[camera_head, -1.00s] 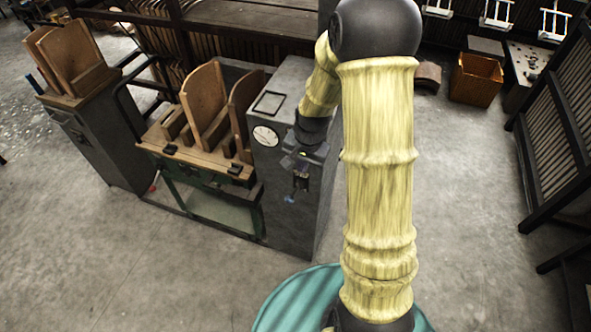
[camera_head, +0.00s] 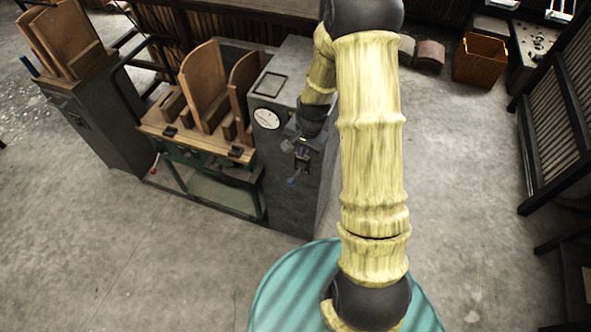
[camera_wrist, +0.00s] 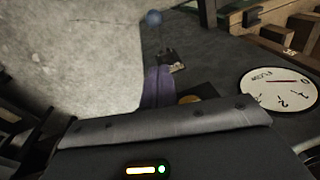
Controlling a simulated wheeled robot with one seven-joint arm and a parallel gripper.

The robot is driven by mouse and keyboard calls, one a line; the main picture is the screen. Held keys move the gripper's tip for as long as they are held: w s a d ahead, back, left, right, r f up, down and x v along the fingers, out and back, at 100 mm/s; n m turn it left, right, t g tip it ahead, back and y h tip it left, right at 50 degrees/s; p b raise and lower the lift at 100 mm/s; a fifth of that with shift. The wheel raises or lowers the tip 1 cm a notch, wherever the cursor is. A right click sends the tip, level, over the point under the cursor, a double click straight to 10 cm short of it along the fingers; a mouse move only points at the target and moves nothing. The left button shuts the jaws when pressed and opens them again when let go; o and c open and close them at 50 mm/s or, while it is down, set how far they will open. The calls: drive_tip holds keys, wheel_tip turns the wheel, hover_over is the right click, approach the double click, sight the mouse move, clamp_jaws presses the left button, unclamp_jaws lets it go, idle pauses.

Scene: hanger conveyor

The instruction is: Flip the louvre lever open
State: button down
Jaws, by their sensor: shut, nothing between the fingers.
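The louvre lever ends in a small blue ball knob (camera_head: 292,181) and sits on the front face of a grey cabinet (camera_head: 295,215). The knob hangs at the lower end, below a dark mount (camera_head: 302,162). The ball (camera_wrist: 153,18) also shows at the top of the wrist view, with a dark bracket (camera_wrist: 171,62) below it. My gripper (camera_head: 291,145) is shut and empty, close to the cabinet front just above the lever mount. In the wrist view a purplish finger (camera_wrist: 158,88) points toward the bracket. I cannot tell whether it touches.
A round white dial (camera_head: 267,117) marked FLOW in the wrist view (camera_wrist: 278,88) is left of my gripper in the head view. A wooden bench (camera_head: 200,143) with upright brown boards adjoins the cabinet. Clear concrete floor (camera_head: 150,250) lies in front.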

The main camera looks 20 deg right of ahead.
drive_tip(key=p, duration=0.1)
approach(295, 176)
drive_tip(key=w, duration=0.1)
drive_tip(key=f, duration=0.1)
drive_tip(key=s+a+f, duration=0.1)
drive_tip(key=f+p, duration=0.1)
drive_tip(key=f, duration=0.1)
drive_tip(key=shift+s+a, duration=0.3)
drive_tip(key=shift+d, duration=0.15)
